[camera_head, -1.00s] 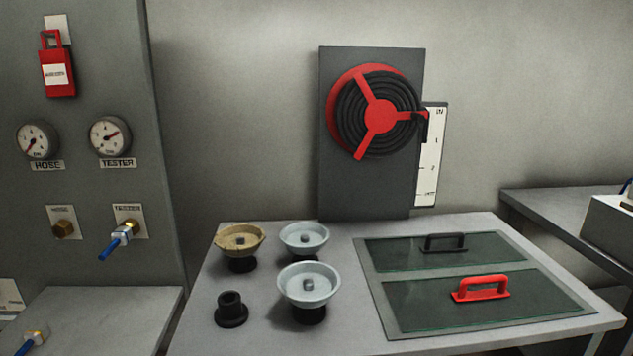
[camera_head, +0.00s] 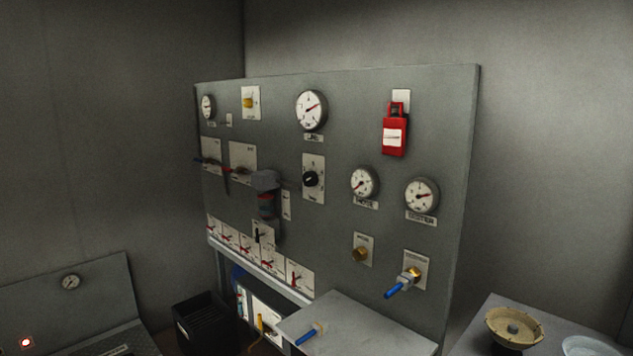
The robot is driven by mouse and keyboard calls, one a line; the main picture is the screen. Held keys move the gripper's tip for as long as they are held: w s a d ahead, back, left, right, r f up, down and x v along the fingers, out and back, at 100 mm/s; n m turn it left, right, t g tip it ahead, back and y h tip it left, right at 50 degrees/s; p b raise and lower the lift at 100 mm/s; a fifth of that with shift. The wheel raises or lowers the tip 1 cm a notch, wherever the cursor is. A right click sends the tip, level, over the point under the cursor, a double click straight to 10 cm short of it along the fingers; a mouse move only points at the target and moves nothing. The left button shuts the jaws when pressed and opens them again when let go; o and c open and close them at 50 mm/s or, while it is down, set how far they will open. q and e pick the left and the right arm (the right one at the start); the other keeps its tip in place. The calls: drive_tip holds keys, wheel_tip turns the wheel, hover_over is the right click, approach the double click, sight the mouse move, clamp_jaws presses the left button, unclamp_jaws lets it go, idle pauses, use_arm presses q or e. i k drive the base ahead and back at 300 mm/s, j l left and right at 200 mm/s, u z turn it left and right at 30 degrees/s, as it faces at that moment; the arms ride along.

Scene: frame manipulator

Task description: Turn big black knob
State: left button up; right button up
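A black knob (camera_head: 311,179) sits on a pale plate in the middle of the grey control panel (camera_head: 340,240), below a large round gauge (camera_head: 311,110). It is the largest black round knob that I can make out. A small dark handle (camera_head: 259,236) sits on a plate lower on the panel. Neither of my grippers is in the head view, and nothing touches the knob.
A red padlock-shaped tag (camera_head: 395,134) hangs right of the knob. A grey shelf (camera_head: 365,325) juts out below the panel. A black bin (camera_head: 203,322) stands at lower left. A table with a tan bowl (camera_head: 514,328) is at lower right.

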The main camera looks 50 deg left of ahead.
sight(310, 179)
drive_tip(key=u, duration=1.5)
